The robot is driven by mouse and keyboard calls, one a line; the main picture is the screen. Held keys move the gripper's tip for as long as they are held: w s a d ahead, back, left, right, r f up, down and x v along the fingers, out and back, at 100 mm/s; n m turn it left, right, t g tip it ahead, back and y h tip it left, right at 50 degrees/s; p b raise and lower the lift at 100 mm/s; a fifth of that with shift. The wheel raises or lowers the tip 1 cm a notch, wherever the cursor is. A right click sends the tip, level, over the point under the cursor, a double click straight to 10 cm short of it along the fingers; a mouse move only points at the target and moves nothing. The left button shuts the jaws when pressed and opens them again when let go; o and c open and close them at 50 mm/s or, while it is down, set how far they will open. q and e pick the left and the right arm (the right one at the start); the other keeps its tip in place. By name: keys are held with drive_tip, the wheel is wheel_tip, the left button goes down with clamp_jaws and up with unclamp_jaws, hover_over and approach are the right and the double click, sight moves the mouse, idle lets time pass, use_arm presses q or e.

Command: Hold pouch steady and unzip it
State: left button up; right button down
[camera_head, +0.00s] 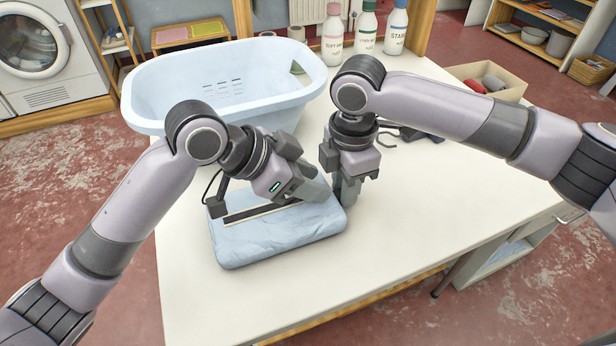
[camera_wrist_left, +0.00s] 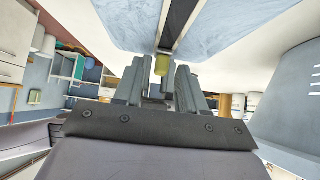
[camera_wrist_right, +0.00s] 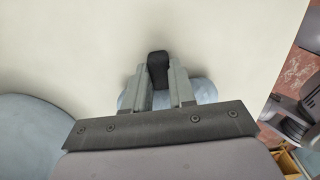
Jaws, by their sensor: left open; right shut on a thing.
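The light blue pouch (camera_head: 280,240) lies flat on the table, with a dark zipper strip (camera_head: 245,213) along its top. My left gripper (camera_head: 318,190) is open over the pouch's right part. In the left wrist view a yellow-green pull (camera_wrist_left: 162,65) at the zipper's end (camera_wrist_left: 178,25) sits between the open left fingers (camera_wrist_left: 162,78). My right gripper (camera_head: 347,197) points down at the pouch's right end. In the right wrist view its fingers (camera_wrist_right: 160,80) are shut on a black tab (camera_wrist_right: 158,68). The arms hide part of the pouch's far side.
A pale blue laundry basket (camera_head: 150,90) stands behind the pouch. The white table top (camera_head: 430,215) is clear at right and in front.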

use_arm(q)
drive_tip(key=v, duration=1.2)
use_arm(e)
drive_tip(key=c, duration=0.9)
unclamp_jaws()
drive_tip(key=shift+o, duration=0.2)
